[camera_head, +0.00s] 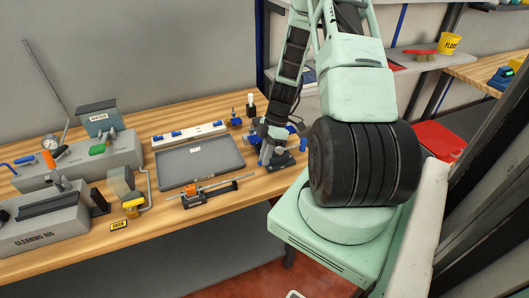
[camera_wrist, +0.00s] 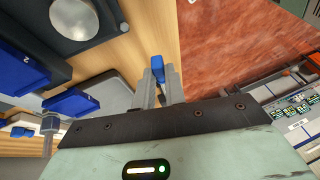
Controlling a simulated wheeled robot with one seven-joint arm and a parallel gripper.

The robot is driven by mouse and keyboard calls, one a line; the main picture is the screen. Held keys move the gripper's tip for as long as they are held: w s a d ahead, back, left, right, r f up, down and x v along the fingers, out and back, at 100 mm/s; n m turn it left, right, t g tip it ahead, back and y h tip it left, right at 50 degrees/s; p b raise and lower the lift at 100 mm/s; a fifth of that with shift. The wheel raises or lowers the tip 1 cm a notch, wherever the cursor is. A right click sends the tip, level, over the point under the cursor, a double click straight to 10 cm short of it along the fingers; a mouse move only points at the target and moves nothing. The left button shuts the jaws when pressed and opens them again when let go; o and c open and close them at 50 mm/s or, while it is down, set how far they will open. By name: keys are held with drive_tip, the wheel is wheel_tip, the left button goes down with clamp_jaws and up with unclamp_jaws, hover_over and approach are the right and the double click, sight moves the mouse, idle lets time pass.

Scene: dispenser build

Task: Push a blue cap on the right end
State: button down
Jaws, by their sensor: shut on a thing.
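A small blue cap (camera_wrist: 158,68) is held between the two fingertips of my gripper (camera_wrist: 160,84) in the wrist view. The gripper is shut on it. In the head view my gripper (camera_head: 268,152) is over the right part of the wooden bench, and the cap cannot be made out there. A thin rod assembly (camera_head: 212,187) with an orange part lies in a dark fixture (camera_head: 205,199) near the bench's front edge. My gripper is to the right of and behind its right end, apart from it.
A grey tray (camera_head: 200,166) lies behind the fixture. A white rack (camera_head: 188,136) with blue pieces stands at the back. A grey cleaning rig (camera_head: 45,225) and a yellow-based piece (camera_head: 132,209) are at left. The front strip of bench (camera_head: 165,232) is clear.

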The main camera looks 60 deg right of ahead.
drive_tip(key=shift+w+a+f+b, duration=0.1)
drive_tip(key=shift+f+b, duration=0.95)
drive_tip(key=shift+f, duration=0.9)
drive_tip(key=shift+w+a, duration=0.1)
drive_tip(key=shift+a, duration=0.1)
drive_tip(key=shift+b, duration=0.5)
drive_tip(key=shift+w+a, duration=0.6)
drive_tip(key=shift+a, duration=0.35)
idle(0.5)
drive_tip(key=c, duration=1.1)
unclamp_jaws()
drive_tip(key=shift+o, duration=0.2)
drive_tip(key=shift+r, duration=0.15)
wheel_tip(320, 180, up, 7)
drive_tip(key=p, duration=0.4)
idle(0.3)
